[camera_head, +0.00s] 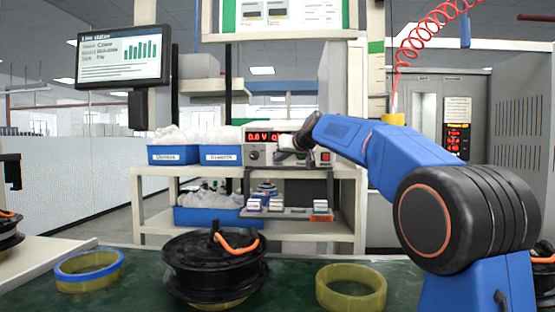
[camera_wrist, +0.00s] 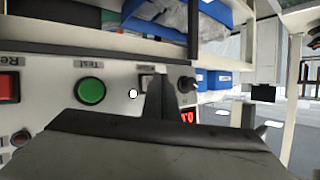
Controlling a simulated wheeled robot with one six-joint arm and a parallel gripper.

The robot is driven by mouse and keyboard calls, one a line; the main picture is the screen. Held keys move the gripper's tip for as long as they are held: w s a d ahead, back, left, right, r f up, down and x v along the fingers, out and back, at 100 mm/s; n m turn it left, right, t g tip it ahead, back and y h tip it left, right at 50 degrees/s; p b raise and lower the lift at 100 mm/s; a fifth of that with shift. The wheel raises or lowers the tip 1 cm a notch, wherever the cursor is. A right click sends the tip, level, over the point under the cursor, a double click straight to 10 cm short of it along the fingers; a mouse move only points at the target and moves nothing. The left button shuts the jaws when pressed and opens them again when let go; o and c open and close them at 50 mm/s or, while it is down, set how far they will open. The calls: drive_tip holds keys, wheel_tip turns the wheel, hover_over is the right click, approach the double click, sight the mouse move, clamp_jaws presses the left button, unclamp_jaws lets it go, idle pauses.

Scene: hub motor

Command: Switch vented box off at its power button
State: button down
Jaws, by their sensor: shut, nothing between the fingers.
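The box (camera_head: 262,158) stands on the shelf unit's upper board, its front panel with a red digit display facing me; no vents can be made out. The wrist view shows the panel (camera_wrist: 118,100) upside down. It has a red button (camera_wrist: 9,87), a green button (camera_wrist: 90,91) labelled Test, a small switch-like button (camera_wrist: 146,82) with an unreadable label, and a dark knob (camera_wrist: 187,84). My gripper (camera_wrist: 161,78) is shut and empty, its tip overlapping the small button's edge in view; contact cannot be told. In the head view my gripper (camera_head: 301,143) covers part of the panel.
Blue bins (camera_head: 173,155) stand left of the box. Small items (camera_head: 275,208) sit on the lower shelf. A black hub motor (camera_head: 214,262) and yellow rings (camera_head: 351,287) lie on the green bench in front. A red coiled hose (camera_head: 408,50) hangs above my arm.

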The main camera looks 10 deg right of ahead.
drive_tip(key=shift+w+d, duration=0.1)
drive_tip(key=shift+w, duration=0.25)
idle(0.4)
drive_tip(key=shift+s, duration=0.1)
idle(0.3)
drive_tip(key=shift+s+a, duration=0.25)
drive_tip(key=shift+s, duration=0.45)
drive_tip(key=shift+s+a+f, duration=0.15)
drive_tip(key=shift+s+a, duration=0.1)
drive_tip(key=shift+s, duration=0.55)
drive_tip(key=shift+s+a+f, duration=0.1)
drive_tip(key=shift+s+a, duration=0.2)
drive_tip(key=shift+s, duration=0.45)
drive_tip(key=shift+s+a+f, duration=0.15)
drive_tip(key=shift+s+a, duration=0.1)
drive_tip(key=shift+s, duration=0.55)
drive_tip(key=s+a+f, duration=0.1)
drive_tip(key=s+a, duration=0.1)
drive_tip(key=s, duration=0.4)
drive_tip(key=shift+s, duration=0.3)
